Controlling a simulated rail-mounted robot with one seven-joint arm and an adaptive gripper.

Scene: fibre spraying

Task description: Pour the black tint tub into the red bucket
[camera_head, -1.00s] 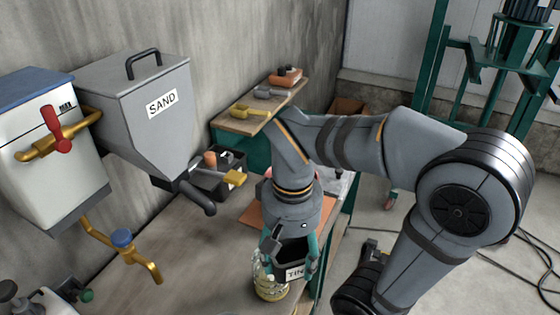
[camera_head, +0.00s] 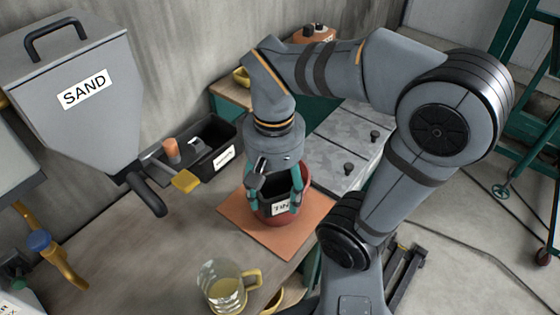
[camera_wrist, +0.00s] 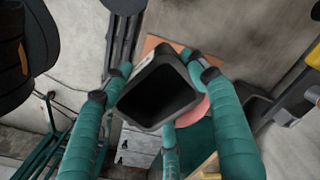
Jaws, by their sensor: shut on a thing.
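The black tint tub (camera_head: 280,207), with a white label reading "TIN", is held upright by my gripper (camera_head: 275,190), which is shut on it. In the wrist view the tub (camera_wrist: 158,92) shows its dark open mouth between my teal fingers (camera_wrist: 155,110); its contents are too dark to make out. The red bucket (camera_head: 302,211) stands on an orange mat (camera_head: 250,232), directly behind and below the tub in the head view. Most of the bucket is hidden by the tub and my fingers. A pinkish-red part of it (camera_wrist: 194,110) shows beside the tub in the wrist view.
A glass jug (camera_head: 224,290) with yellowish liquid stands at the front of the bench. The grey SAND hopper (camera_head: 85,90) with its spout is at the left. A black labelled bin (camera_head: 215,150) lies behind the mat. Grey lidded panels (camera_head: 345,145) are at the right.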

